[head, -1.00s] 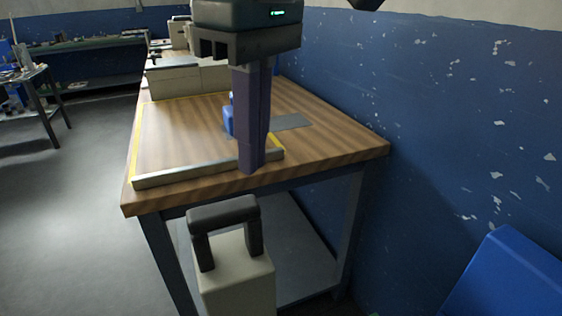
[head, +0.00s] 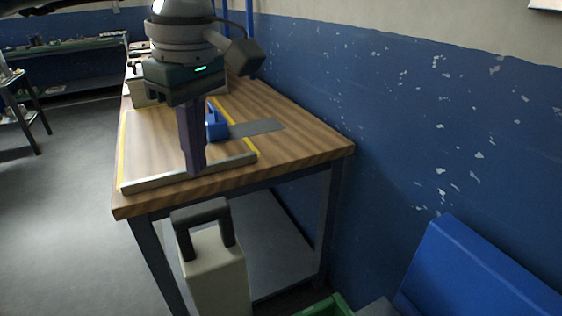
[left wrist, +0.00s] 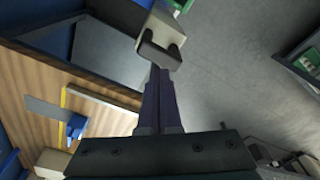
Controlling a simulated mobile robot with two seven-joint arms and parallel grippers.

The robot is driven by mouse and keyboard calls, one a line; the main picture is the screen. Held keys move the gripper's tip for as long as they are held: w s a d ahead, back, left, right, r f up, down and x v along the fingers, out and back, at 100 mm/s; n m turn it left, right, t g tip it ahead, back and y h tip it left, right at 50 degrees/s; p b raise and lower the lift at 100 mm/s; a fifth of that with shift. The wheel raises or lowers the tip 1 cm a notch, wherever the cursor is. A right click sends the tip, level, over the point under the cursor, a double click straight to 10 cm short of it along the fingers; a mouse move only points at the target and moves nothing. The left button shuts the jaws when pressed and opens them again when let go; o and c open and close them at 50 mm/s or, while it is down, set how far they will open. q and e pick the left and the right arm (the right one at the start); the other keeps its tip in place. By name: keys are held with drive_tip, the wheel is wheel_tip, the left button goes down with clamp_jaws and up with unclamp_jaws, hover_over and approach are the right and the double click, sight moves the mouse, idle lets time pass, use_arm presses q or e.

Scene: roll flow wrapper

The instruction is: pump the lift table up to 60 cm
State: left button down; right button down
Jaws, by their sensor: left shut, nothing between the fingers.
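My left gripper (head: 194,168) hangs with its purple fingers pointing down, shut and empty. In the head view it overlaps the near end of the wooden bench. Below it stands a beige upright body (head: 218,280) with a dark U-shaped handle (head: 200,212) on top, in front of the bench. In the left wrist view the fingertips (left wrist: 158,70) point toward this dark handle (left wrist: 160,56), with nothing between them. I cannot tell whether they touch it. No lift table platform or height reading can be made out. My right gripper is not in view.
The wooden bench (head: 285,135) has a yellow-marked area, a metal bar (head: 165,179) along its near edge and a blue item (head: 216,122). A blue-painted wall (head: 400,130) runs along the right. A blue object (head: 480,275) and a green one (head: 328,304) are at lower right. Grey floor is open at left.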

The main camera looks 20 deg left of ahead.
sight(202, 210)
use_arm(q)
drive_tip(key=shift+a+f+b, duration=0.15)
drive_tip(key=shift+f+b, duration=1)
drive_tip(key=shift+f, duration=0.5)
drive_tip(key=shift+a+f+b, duration=0.15)
drive_tip(key=shift+f+b, duration=0.95)
drive_tip(key=shift+f, duration=0.5)
drive_tip(key=shift+f, duration=0.1)
